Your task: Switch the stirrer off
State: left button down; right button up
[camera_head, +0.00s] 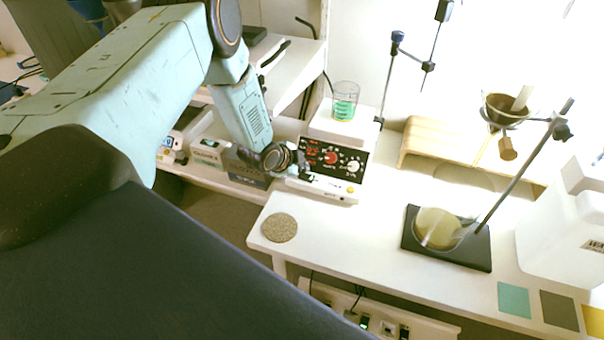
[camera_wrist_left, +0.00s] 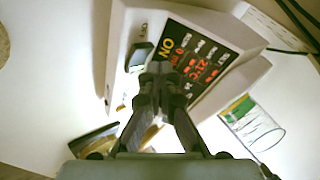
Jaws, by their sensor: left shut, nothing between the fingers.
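The stirrer (camera_head: 327,188) is a white box on the bench with a black front panel, lit red digits and knobs. A beaker (camera_head: 345,103) with green liquid stands on its top; it also shows in the left wrist view (camera_wrist_left: 252,124). In the left wrist view the stirrer's panel (camera_wrist_left: 212,62) shows yellow "ON" and red digits. A dark raised part (camera_wrist_left: 138,54), perhaps a switch, is beside the panel. My left gripper (camera_head: 306,176) is shut and empty at the stirrer's left front corner; its fingertips (camera_wrist_left: 158,68) overlap the panel's edge. Contact cannot be told. My right gripper is not in view.
A round cork-like mat (camera_head: 279,228) lies at the bench's front left. A flask (camera_head: 436,226) on a dark stand base (camera_head: 477,257) is to the right. A wooden riser (camera_head: 432,135) stands behind. A white jug (camera_head: 566,240) is at far right. The bench between mat and flask is clear.

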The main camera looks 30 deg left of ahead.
pick_arm(q)
jog(key=shift+w+a+f, duration=0.1)
jog(key=shift+w, duration=0.05)
dwell(0.3)
jog(key=shift+f, duration=0.1)
jog(key=shift+f+b, duration=0.25)
jog(key=shift+b, duration=0.05)
dwell(0.5)
jog(key=shift+f, duration=0.1)
jog(key=shift+f, duration=0.25)
jog(key=shift+r, duration=0.2)
dwell(0.4)
jog(key=shift+r+p, duration=0.55)
jog(key=shift+r, duration=0.05)
